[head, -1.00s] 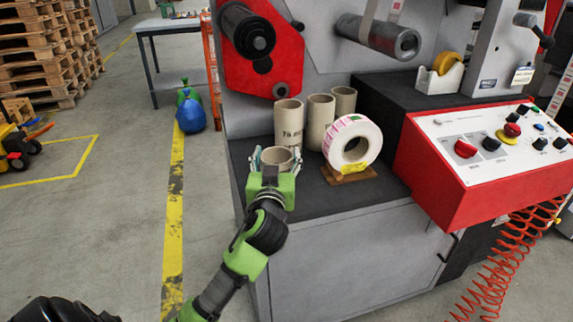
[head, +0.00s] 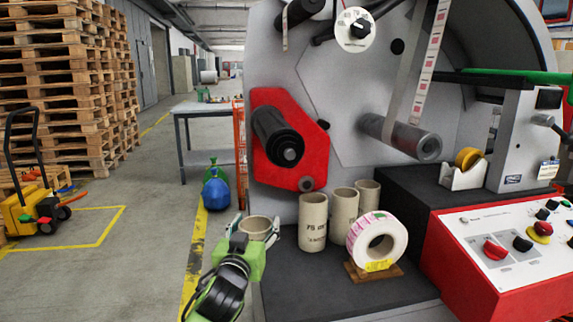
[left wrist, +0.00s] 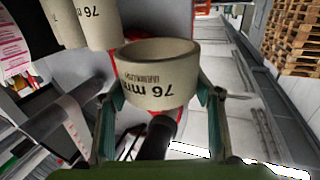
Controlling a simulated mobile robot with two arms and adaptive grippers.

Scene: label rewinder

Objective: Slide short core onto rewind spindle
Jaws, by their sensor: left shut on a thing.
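A short beige cardboard core (head: 256,229) is held in my left gripper (head: 254,226), with one finger on each side of it. In the left wrist view the core (left wrist: 160,78) is upright between the fingers and shows "76 mm" print. A black spindle (head: 275,132) sticks out of a red plate on the grey machine face, bare, above and right of the held core in the head view. A bare grey metal roller (head: 400,137) with a label strip passing it is further right. The core is apart from both. My right gripper is not in view.
Taller cores (head: 313,225) stand on the dark bench top (head: 325,290), behind a pink-and-white label roll (head: 377,240) on a wooden stand. A red control panel (head: 500,255) is at right.

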